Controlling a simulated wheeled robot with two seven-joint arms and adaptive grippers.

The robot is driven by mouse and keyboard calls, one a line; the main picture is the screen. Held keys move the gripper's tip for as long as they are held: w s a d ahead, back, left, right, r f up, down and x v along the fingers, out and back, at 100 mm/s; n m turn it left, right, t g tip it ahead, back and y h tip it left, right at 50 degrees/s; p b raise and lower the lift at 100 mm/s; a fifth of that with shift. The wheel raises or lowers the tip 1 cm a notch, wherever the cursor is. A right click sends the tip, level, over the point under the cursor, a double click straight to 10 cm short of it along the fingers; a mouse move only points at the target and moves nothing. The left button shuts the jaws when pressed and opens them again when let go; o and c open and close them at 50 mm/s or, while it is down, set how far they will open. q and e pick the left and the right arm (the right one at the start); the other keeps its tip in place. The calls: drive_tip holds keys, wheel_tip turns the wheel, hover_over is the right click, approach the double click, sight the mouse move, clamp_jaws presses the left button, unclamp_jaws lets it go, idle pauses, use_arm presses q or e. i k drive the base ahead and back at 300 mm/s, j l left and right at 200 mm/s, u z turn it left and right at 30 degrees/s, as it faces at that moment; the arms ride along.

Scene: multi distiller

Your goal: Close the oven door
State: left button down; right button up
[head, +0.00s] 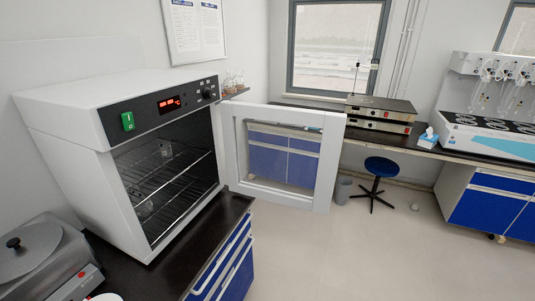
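A white oven (115,130) stands on a dark countertop at the left in the head view. Its black front panel has a green switch and a red lit display. The oven door (325,165), a white frame around a clear window, is swung wide open to the right, hinged at the oven's right front edge. Through its window blue cabinets show. Wire racks (170,185) are visible inside the open chamber, with small glassware on them. Neither of my grippers is in view.
The dark countertop (215,225) sits on blue drawers (238,262). A grey round-lidded device (30,250) is at the lower left. A blue stool (381,168) and a bin (343,190) stand beyond the door. The floor (380,255) at the lower right is clear.

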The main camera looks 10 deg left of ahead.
sight(288, 156)
drive_tip(key=i+l+u, duration=1)
drive_tip(key=l+u, duration=0.3)
drive_tip(key=i+l+u, duration=0.1)
drive_tip(key=l+u, duration=0.35)
drive_tip(key=l, duration=0.25)
drive_tip(key=l+u, duration=0.4)
drive_tip(key=l, duration=0.3)
drive_tip(key=l+u, duration=0.45)
drive_tip(key=l, duration=0.25)
drive_tip(key=k+l+u, duration=0.2)
drive_tip(key=l+u, duration=0.25)
drive_tip(key=l, duration=0.2)
